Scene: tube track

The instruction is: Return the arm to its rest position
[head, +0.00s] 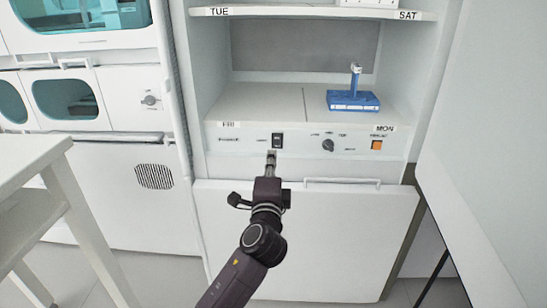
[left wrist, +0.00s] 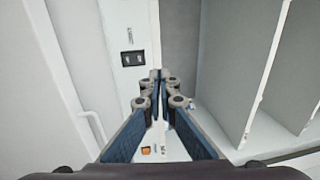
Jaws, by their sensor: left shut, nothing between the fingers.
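My left gripper (head: 271,156) is shut and empty. Its tips are just below the black rocker switch (head: 277,140) on the cabinet's control panel; whether they touch the panel I cannot tell. In the left wrist view the closed fingers (left wrist: 160,76) point towards the panel, and the black switch (left wrist: 133,58) shows to their left. My left arm (head: 258,245) reaches up from the bottom of the head view. My right gripper is not in view.
A blue rack (head: 352,101) with an upright piece stands on the right of the shelf, above the MON label. The panel has a dark knob (head: 328,145) and an orange button (head: 376,145). A white table (head: 28,160) stands at left, a large white panel (head: 490,150) at right.

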